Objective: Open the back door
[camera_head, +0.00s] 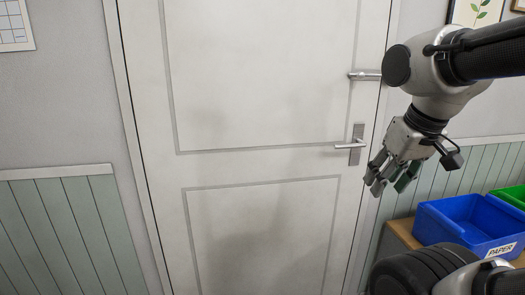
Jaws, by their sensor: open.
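The back door (250,110) is a white panelled door in the middle of the head view. It looks shut in its frame. A metal lever handle (351,146) on a plate sits near its right edge, with the lever pointing left. A second metal fitting, like a handle or bar (365,75), sits higher on the same edge. My gripper (383,184) is open and empty. It appears just right of and slightly below the lever in the picture, apart from it. My arm comes in from the upper right and hides part of the door frame's right side.
A blue bin (455,222) with a "PAPER" label and a green bin (513,195) stand on a wooden surface (405,233) at the lower right, near my gripper. Green wall panelling (70,235) flanks the door. Framed pictures hang at the upper right. The door front looks clear.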

